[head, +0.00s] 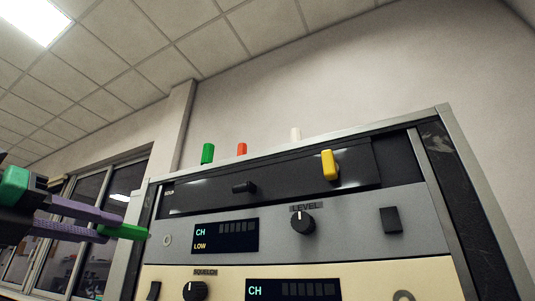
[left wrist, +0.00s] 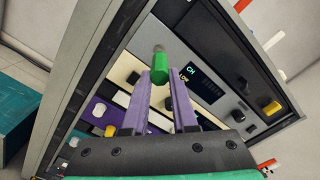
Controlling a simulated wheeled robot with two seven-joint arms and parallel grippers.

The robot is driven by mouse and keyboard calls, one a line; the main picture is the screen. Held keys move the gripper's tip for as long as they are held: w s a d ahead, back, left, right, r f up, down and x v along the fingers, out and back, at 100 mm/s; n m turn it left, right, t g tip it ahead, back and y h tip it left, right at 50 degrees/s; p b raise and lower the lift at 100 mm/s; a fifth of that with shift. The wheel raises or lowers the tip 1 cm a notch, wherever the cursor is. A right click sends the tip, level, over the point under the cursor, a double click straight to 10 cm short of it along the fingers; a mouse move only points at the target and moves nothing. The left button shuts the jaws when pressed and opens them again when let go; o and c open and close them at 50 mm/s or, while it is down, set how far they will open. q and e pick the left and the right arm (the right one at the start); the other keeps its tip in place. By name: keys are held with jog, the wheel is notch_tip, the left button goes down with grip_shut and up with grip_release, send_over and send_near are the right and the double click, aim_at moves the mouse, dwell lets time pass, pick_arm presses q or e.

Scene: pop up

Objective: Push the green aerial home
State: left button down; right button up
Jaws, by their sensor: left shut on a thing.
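The green aerial (head: 207,153) stands upright on the top of the equipment rack (head: 440,113), toward its left end. My left gripper (head: 108,226) comes in low from the left, beside the rack's left edge and below the aerial, apart from it. Its purple fingers are shut on a green stick (head: 128,232), which points toward the rack. My right gripper is not in view.
A red aerial (head: 242,148) and a white one (head: 295,134) also stand along the rack's top. A yellow handle (head: 330,165) and a LEVEL knob (head: 303,222) stick out from the front. The space above the rack looks clear. Windows (head: 90,210) are at the left.

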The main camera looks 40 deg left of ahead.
aim_at(145, 237)
pick_arm(q)
jog(key=shift+f, duration=0.1)
jog(key=shift+x, duration=1.5)
jog(key=shift+w, duration=0.2)
jog(key=shift+x, duration=0.8)
jog(key=c, duration=0.6)
grip_release()
